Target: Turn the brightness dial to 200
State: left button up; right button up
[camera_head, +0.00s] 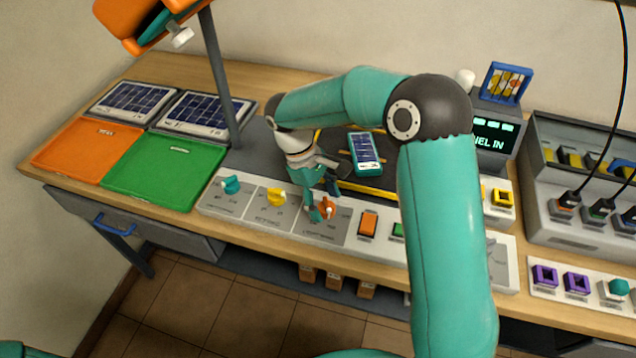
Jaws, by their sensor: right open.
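A pale control panel (234,208) along the bench front carries a teal dial (231,185), a yellow dial (276,197) and an orange dial (327,209). Small labels are printed by them, too small to read surely, so I cannot tell from print which is brightness. My right gripper (322,197) reaches down over the orange dial, open, with its fingertips close around or just above it. The fingers hide part of the dial, and contact cannot be told. The dial's setting cannot be read. My left gripper is not in view.
An orange square button (368,223) and a green one (399,229) sit right of the orange dial. A small solar panel device (364,152) lies behind the gripper. A grey post (220,80) stands left. Orange (72,146) and green (163,170) trays lie at left.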

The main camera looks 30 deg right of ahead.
jog(key=v, duration=1.1)
jog(key=shift+r, duration=0.3)
jog(key=shift+w, duration=0.1)
